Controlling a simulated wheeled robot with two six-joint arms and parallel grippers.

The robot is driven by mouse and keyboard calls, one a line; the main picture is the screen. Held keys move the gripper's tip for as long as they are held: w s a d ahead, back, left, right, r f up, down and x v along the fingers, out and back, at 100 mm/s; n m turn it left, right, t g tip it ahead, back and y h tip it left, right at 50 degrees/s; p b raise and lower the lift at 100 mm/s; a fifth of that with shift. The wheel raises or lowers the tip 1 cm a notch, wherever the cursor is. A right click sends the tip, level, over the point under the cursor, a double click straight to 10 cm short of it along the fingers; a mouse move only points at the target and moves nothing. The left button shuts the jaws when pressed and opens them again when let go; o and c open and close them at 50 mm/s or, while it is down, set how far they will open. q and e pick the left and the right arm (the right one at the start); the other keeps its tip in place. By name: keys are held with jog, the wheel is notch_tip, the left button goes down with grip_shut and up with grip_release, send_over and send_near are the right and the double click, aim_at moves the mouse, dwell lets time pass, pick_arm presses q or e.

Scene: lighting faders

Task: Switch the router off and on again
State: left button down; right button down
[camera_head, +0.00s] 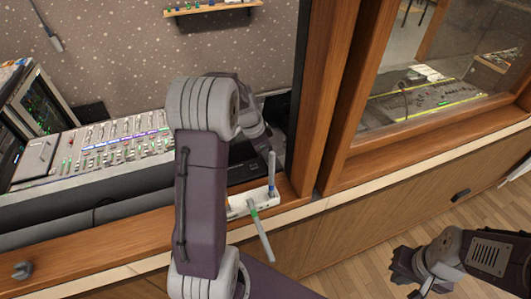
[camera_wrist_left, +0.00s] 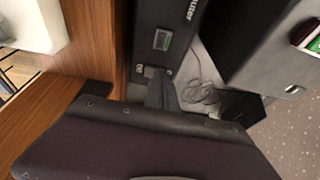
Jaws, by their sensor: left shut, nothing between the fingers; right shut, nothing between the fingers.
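The router (camera_wrist_left: 172,22) is a black box with its name in white letters, at the top middle of the left wrist view. In the head view a dark box (camera_head: 245,172), likely the router, is partly hidden behind my left arm, which also hides the left fingertips. My right gripper (camera_head: 402,268) is shut and empty, low at the right.
A mixing console (camera_head: 110,140) and a monitor (camera_head: 38,105) stand at the left. Cables (camera_wrist_left: 205,92) lie beside the router. A wooden window frame (camera_head: 325,100) rises right of it.

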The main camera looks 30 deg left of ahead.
pick_arm(q)
jog(key=shift+w+a+f+b, duration=0.1)
jog(key=shift+f+b, duration=0.35)
jog(key=shift+b, duration=0.2)
jog(key=shift+r, duration=0.15)
jog(key=shift+s+d, duration=0.2)
jog(key=shift+s, duration=0.05)
